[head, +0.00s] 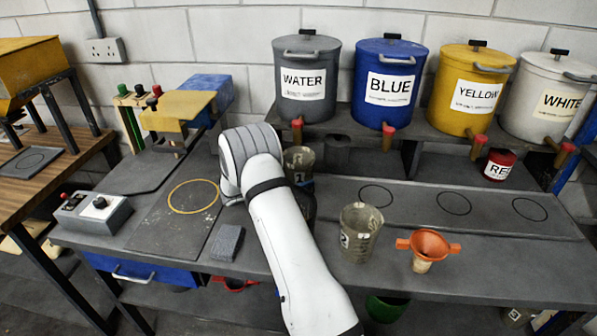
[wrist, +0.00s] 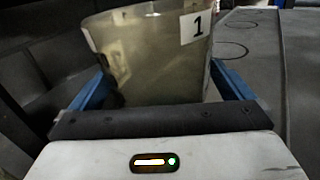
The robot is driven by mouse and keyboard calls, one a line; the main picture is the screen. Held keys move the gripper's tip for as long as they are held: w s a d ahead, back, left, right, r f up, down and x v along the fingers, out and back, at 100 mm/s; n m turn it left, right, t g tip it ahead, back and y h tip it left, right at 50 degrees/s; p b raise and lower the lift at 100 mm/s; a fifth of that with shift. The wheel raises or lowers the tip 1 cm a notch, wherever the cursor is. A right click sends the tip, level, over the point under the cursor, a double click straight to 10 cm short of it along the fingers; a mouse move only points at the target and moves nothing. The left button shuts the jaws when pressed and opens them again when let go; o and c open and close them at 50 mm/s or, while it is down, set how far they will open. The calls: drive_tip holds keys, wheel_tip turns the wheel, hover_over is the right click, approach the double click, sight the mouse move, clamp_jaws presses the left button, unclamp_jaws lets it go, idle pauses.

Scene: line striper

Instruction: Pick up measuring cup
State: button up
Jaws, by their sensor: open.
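A translucent, dingy measuring cup marked 1 (wrist: 150,60) stands upright between the blue fingers of my gripper (wrist: 158,72) in the wrist view. My gripper is open around it, one finger at each side; I cannot tell whether either finger touches. In the head view this cup (head: 300,160) stands below the grey WATER bucket, partly hidden by my white arm. My gripper is mostly hidden behind the arm there. A second measuring cup (head: 360,232), apparently marked 2, stands on the bench right of my arm.
An orange funnel (head: 428,246) stands right of the second cup. WATER (head: 306,80), BLUE (head: 388,85), YELLOW (head: 470,90) and WHITE (head: 548,100) buckets stand on a shelf with taps below.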

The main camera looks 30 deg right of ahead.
drive_tip(key=shift+d, duration=0.15)
drive_tip(key=shift+c, duration=0.2)
drive_tip(key=c, duration=1)
drive_tip(key=shift+r, duration=0.15)
